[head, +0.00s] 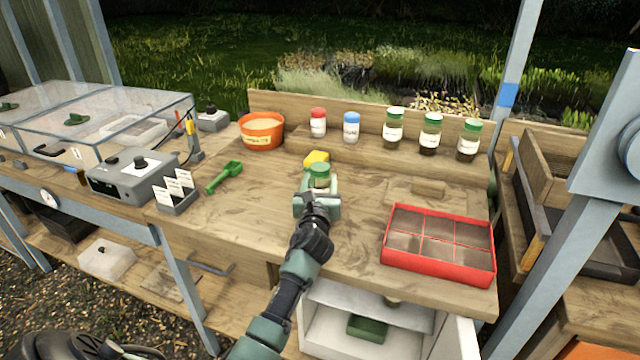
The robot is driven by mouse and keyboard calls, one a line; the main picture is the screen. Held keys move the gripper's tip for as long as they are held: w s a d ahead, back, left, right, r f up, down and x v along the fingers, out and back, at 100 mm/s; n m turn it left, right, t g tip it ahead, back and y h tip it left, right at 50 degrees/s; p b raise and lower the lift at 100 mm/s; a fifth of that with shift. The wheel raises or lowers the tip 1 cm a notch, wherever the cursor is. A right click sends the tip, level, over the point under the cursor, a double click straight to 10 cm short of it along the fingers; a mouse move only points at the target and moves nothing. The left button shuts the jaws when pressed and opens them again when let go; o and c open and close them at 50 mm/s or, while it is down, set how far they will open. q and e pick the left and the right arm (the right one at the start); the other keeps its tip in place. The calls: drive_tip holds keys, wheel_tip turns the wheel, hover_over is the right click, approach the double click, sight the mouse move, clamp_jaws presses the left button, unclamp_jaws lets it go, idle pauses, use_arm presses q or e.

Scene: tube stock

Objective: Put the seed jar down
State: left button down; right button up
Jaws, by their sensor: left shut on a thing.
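My left gripper (318,195) is shut on this jar. The gripper hides most of the jar's lower part, so I cannot tell whether its base touches the bench top. The jar looks upright. My right gripper does not show.
A red compartment tray (438,243) is to the right. Several jars, one of them green-lidded (393,127), stand along the back. A green scoop (224,176) and orange pot (262,131) are left.

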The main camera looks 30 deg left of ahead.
use_arm(q)
drive_tip(key=c, duration=0.6)
unclamp_jaws()
drive_tip(key=shift+f, duration=0.15)
drive_tip(key=shift+o, duration=0.2)
drive_tip(key=shift+r, duration=0.25)
drive_tip(key=v, duration=1.2)
